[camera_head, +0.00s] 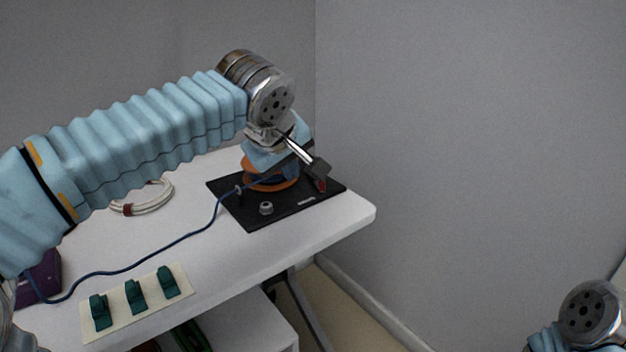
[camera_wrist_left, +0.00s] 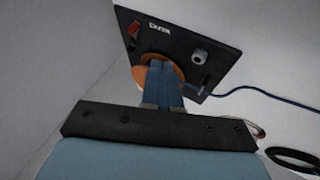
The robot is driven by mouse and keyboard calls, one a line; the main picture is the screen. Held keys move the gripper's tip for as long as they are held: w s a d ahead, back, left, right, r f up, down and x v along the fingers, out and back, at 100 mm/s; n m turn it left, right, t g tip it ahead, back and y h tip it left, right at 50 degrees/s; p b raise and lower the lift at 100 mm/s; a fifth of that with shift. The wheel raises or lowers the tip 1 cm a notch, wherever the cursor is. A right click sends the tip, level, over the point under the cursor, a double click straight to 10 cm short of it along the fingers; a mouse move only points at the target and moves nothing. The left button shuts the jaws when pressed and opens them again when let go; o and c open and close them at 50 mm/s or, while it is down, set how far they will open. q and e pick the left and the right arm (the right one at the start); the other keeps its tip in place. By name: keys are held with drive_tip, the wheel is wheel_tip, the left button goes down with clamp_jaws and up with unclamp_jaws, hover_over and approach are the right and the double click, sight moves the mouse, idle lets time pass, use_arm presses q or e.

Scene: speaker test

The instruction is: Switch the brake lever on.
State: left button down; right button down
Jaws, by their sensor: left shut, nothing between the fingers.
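A black plate (camera_head: 247,219) lies on the white table and carries an orange disc (camera_head: 258,186), a silver knob (camera_head: 266,208) and a small red part (camera_head: 322,184) at its right side. The red part seems to be the brake lever; its position is too small to read. My left gripper (camera_head: 268,180) reaches down over the orange disc, left of the red part. In the left wrist view the blue fingers (camera_wrist_left: 166,66) are shut and empty in front of the orange disc (camera_wrist_left: 140,76). The red part (camera_wrist_left: 135,30) stands apart from them, beside a white label. My right gripper is out of view.
A blue cable (camera_head: 168,247) runs from the plate across the white table (camera_head: 235,265). A cream strip with several teal clips (camera_head: 136,296) lies at the front. A coiled white cable (camera_head: 150,205) lies behind my left arm. Grey walls stand close behind and to the right.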

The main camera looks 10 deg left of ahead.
use_arm(q)
drive_tip(key=x, duration=0.9)
drive_tip(key=shift+w+f, duration=0.1)
drive_tip(key=shift+f, duration=0.15)
drive_tip(key=w+d, duration=0.1)
drive_tip(key=w, duration=0.2)
drive_tip(key=shift+d+f+p, duration=0.1)
drive_tip(key=shift+d+p, duration=0.25)
drive_tip(key=shift+d, duration=0.05)
drive_tip(key=shift+w+d, duration=0.25)
drive_tip(key=shift+w, duration=0.05)
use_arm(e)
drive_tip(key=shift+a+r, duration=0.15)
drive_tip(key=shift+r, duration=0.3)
use_arm(q)
drive_tip(key=shift+d, duration=0.15)
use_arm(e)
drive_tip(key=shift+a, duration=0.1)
